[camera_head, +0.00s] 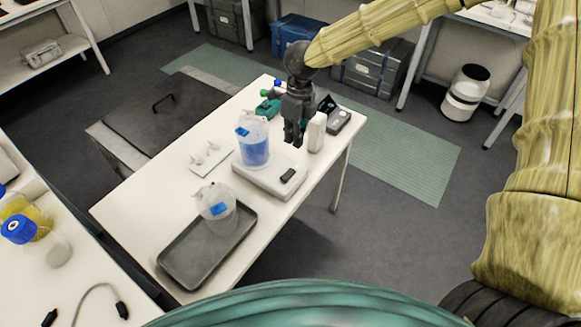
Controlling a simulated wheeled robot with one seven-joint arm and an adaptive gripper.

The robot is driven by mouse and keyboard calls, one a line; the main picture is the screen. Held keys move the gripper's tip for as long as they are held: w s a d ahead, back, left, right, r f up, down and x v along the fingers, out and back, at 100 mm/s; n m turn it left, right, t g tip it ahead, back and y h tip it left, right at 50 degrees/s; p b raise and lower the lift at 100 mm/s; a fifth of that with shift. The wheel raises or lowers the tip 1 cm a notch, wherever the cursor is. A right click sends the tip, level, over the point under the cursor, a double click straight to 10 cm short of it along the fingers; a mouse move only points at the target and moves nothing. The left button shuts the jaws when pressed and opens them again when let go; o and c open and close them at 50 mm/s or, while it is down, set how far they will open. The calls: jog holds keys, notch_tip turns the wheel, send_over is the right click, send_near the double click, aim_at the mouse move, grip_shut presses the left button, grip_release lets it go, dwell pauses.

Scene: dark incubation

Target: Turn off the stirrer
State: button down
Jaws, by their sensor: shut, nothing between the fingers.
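The stirrer (262,182) is a flat white unit on the white table, with a small black panel (288,175) at its near right part. A clear vessel with blue liquid (254,152) stands upright on its back left part. My gripper (294,144) is shut and empty, pointing down above the table, and in the picture it is just above and right of the stirrer. Its fingertips appear apart from the stirrer and panel. Whether the stirrer is running cannot be told.
A clear jug (217,203) stands in a dark grey tray (172,264) on the same table (130,206). A white upright box (317,132) and a dark grey device (338,119) stand close to my gripper. A white pad (209,163) lies left. Bottles (18,230) stand on another table.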

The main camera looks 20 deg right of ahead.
aim_at(288, 174)
jog(key=f+p, duration=0.1)
jog(key=f, duration=0.3)
jog(key=a+f+p, duration=0.1)
jog(key=f, duration=0.4)
jog(key=s+f+p, duration=0.1)
jog(key=f+p, duration=0.1)
jog(key=f, duration=0.2)
jog(key=shift+s+a+f, duration=0.1)
jog(key=shift+a+f, duration=0.2)
jog(key=shift+f, duration=0.1)
jog(key=shift+f, duration=0.1)
